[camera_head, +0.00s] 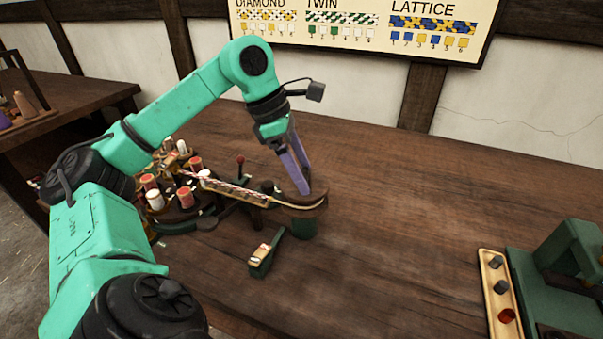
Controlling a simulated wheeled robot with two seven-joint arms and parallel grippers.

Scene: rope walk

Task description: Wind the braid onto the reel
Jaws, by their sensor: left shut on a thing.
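The reel (305,207) is a dark wooden drum on a green base, in the middle of the table. The braid (233,188) is a thin red-and-white cord lying along a light wooden bar, running from the braiding machine (175,190) toward the reel. A pale cord (300,207) curves around the reel's near side. My left gripper (304,190) has purple fingers that point down at the top of the reel. It is shut on a part there, which the fingers hide. My right gripper is out of view.
Red and white bobbins stand around the braiding machine. A small green tool (266,253) lies in front of the reel. A green machine (560,270) and a wooden tray of pegs (494,290) stand at right. The table between is clear. A pattern board (360,28) hangs behind.

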